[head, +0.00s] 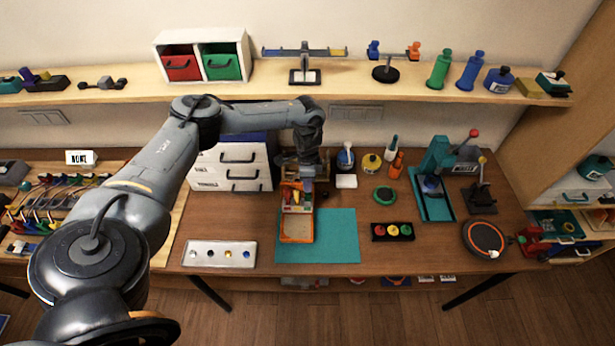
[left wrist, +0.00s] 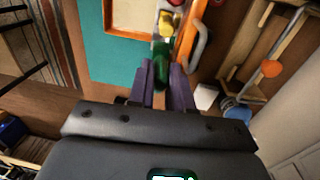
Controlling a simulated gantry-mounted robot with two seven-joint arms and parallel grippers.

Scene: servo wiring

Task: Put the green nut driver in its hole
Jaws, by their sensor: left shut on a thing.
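My left gripper (head: 305,183) is over the back end of an orange-framed caddy (head: 296,240) on the teal mat. In the left wrist view, the purple fingers of this gripper (left wrist: 163,90) are shut on a green piece, which I take for the green nut driver (left wrist: 161,66). It is beside a yellow piece (left wrist: 166,24) and a red one in the caddy's narrow section. The fingers hide part of it, and I cannot tell whether its lower end is in a hole. My right gripper is in neither view.
A pale plate (head: 220,262) with a row of coloured spots lies at the front left. A dark tray (head: 379,238) with red, yellow and green pieces is right of the teal mat (head: 338,237). A white drawer unit (head: 232,172) stands behind my left arm. The mat's right half is bare.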

